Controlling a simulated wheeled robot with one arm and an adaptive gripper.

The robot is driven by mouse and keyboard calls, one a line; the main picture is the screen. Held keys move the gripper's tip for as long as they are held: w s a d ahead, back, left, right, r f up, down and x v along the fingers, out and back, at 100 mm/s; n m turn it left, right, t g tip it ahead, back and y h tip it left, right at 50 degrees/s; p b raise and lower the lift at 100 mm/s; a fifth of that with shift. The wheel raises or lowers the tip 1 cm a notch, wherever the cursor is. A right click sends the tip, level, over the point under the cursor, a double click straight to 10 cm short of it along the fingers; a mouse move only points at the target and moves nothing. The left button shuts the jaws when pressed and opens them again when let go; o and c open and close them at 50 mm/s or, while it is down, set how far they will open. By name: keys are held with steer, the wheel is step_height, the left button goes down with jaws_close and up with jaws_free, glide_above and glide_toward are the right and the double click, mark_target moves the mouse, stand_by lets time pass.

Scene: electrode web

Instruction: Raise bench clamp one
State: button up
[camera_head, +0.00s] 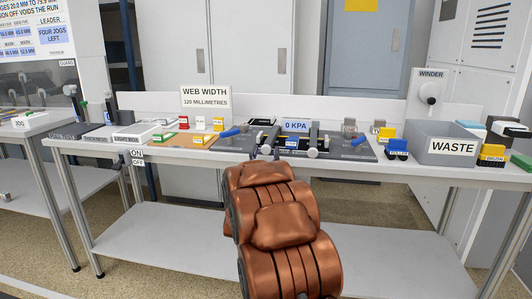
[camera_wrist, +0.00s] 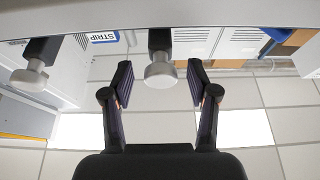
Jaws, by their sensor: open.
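My gripper (camera_wrist: 159,68) is open in the wrist view, one dark finger on each side of a white round knob (camera_wrist: 160,72) on a black stem. Gaps show between the knob and both fingers. A second white knob (camera_wrist: 32,80) stands to the left, outside the fingers. In the head view my copper arm reaches to the bench's front edge and hides most of the gripper. A white knob (camera_head: 312,152) shows on the dark fixture just right of it. Blue levers (camera_head: 230,133) and (camera_head: 360,140) stand on the fixture's two sides. I cannot read which knob belongs to bench clamp one.
A pale bench (camera_head: 180,153) runs across the head view. A blue 0 KPA display (camera_head: 295,127) stands behind the fixture. A grey WASTE bin (camera_head: 440,148), a BRUSH block (camera_head: 492,155) and a WINDER crank (camera_head: 430,92) are at right. Yellow-and-white blocks (camera_head: 205,140) stand at left.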

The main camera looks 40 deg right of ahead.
steer(key=shift+w+d+r, duration=0.25)
steer(key=shift+w+d, duration=0.1)
steer(key=shift+d, duration=0.05)
jaws_close()
stand_by(0.4)
